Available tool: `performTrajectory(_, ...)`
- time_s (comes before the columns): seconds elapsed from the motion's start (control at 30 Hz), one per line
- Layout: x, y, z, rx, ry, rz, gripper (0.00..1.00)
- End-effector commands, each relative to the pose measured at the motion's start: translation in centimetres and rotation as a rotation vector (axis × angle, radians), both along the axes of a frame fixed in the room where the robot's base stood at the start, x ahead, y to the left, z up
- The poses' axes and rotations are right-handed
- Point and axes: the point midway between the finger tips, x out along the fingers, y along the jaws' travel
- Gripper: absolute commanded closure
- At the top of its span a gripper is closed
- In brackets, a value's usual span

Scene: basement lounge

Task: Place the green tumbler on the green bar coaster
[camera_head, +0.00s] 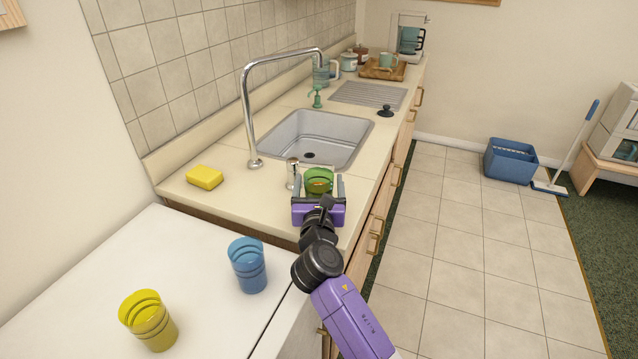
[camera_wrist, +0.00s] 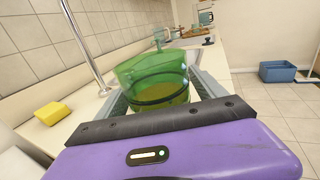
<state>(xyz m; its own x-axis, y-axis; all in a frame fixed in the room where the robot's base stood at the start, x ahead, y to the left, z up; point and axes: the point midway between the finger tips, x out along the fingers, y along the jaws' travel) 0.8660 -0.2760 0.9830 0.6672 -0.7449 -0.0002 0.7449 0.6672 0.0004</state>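The green tumbler (camera_head: 318,180) is a translucent, banded cup at the near end of the counter. It stands between the two grey fingers of my gripper (camera_head: 319,187), one on each side. In the wrist view the tumbler (camera_wrist: 158,80) fills most of the space between the fingers (camera_wrist: 160,95). I cannot tell whether the fingers press on it or stand just clear of it, nor whether its base touches the counter. The green bar coaster cannot be made out; the area under the tumbler is hidden by the tumbler and my purple gripper body.
Behind the tumbler are the sink (camera_head: 312,138) and tall faucet (camera_head: 248,110). A yellow sponge (camera_head: 205,177) lies to the left. A blue tumbler (camera_head: 248,265) and a yellow tumbler (camera_head: 148,320) stand on the white top (camera_head: 90,270) in front. Mugs sit on a wooden tray (camera_head: 372,72) farther back.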

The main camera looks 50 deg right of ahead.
Motion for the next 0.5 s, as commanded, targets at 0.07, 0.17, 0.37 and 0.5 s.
performTrajectory(0.07, 0.0, 0.0, 0.0, 0.0, 0.0, 0.0, 0.2)
performTrajectory(0.17, 0.0, 0.0, 0.1, 0.0, 0.0, 0.0, 0.2)
performTrajectory(0.37, -0.9, 1.1, 0.2, -0.001, 0.002, 0.001, 0.2)
performTrajectory(0.5, -2.7, 3.2, 0.2, 0.0, 0.001, 0.004, 0.2)
